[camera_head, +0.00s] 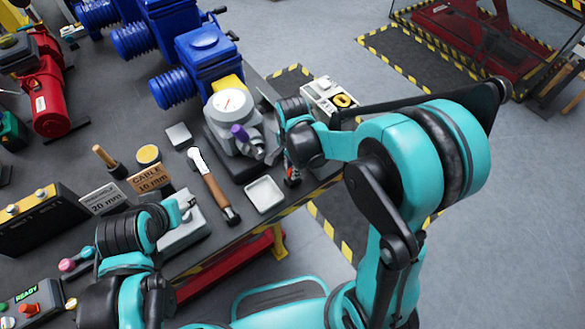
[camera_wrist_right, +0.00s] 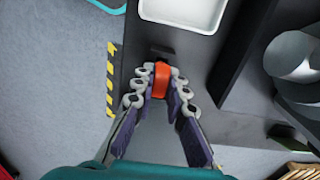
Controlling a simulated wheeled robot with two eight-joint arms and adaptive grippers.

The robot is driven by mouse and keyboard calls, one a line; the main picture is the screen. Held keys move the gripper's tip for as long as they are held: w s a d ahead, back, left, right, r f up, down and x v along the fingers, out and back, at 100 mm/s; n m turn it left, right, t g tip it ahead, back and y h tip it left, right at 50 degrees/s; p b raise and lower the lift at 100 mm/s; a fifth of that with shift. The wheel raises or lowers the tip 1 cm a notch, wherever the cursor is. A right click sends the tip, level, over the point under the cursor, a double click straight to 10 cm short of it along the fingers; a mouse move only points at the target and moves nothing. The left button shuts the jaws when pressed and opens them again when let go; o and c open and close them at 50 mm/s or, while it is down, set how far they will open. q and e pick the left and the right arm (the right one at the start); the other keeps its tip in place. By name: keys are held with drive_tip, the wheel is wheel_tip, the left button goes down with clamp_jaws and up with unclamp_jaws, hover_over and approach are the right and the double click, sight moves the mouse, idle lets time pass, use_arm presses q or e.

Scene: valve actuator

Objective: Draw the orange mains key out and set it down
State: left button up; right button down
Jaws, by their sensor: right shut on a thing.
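The orange mains key (camera_wrist_right: 161,80) is between the two fingertips of my right gripper (camera_wrist_right: 160,88) in the right wrist view. The fingers are shut on it. A small dark block lies just beyond the key; whether the key still sits in anything is hidden. In the head view my right gripper (camera_head: 291,168) points down at the table's right edge, beside the grey valve actuator (camera_head: 233,120) with its dial and purple knob; only a little orange shows there. My left gripper (camera_head: 186,205) is at the lower left, over a grey box; its fingers are too small to judge.
A white square tray (camera_head: 264,194) lies left of my right gripper; it also shows in the right wrist view (camera_wrist_right: 183,14). Label signs (camera_head: 150,179) and blue motors (camera_head: 205,57) stand further off.

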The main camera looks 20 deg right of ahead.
drive_tip(key=shift+f+b, duration=0.65)
drive_tip(key=shift+f, duration=0.15)
drive_tip(key=c, duration=1.5)
unclamp_jaws()
drive_tip(key=shift+o, duration=0.2)
drive_tip(key=shift+r, duration=0.1)
wheel_tip(320, 180, up, 12)
drive_tip(key=shift+f, duration=0.1)
